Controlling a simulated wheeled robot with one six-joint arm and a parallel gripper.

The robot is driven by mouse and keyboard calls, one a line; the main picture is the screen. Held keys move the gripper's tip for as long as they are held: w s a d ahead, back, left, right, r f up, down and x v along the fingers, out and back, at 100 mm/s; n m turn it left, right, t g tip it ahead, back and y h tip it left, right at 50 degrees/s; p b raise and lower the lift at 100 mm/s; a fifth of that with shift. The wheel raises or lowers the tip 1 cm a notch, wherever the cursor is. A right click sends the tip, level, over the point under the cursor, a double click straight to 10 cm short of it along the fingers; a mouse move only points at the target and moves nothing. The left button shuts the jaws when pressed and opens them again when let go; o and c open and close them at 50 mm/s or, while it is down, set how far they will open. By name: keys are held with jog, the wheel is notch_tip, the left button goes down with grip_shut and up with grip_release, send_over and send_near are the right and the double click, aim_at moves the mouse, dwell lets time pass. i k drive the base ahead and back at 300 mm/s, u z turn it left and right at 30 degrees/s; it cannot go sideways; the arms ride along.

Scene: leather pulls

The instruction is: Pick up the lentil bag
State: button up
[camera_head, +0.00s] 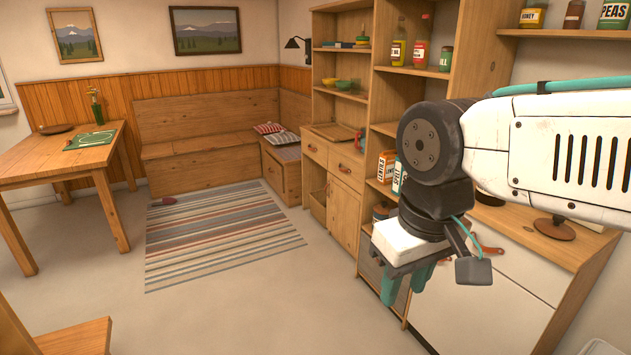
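A small white and orange package (386,166) stands upright on a shelf of the wooden cabinet, left of my arm's wrist; its vertical lettering is too small to read surely, but it may be the lentil bag. A white package with teal lettering (399,178) stands beside it, partly hidden by my wrist. My gripper (406,287) hangs in front of the cabinet, below and apart from these packages. Its teal fingers point down with a gap between them, and nothing shows in it.
The cabinet's white lower fronts (470,318) stand close behind my gripper. Bottles and jars (420,54) fill upper shelves. A wooden table (70,158) stands at the left, a bench (205,145) at the back. The floor around the striped rug (215,235) is mostly clear.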

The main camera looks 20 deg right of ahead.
aim_at(385, 171)
jog(key=u, duration=0.55)
jog(key=i, duration=1.6)
jog(key=z, duration=1.15)
jog(key=i, duration=0.8)
jog(key=z, duration=1.15)
jog(key=i, duration=0.65)
jog(key=u, duration=0.05)
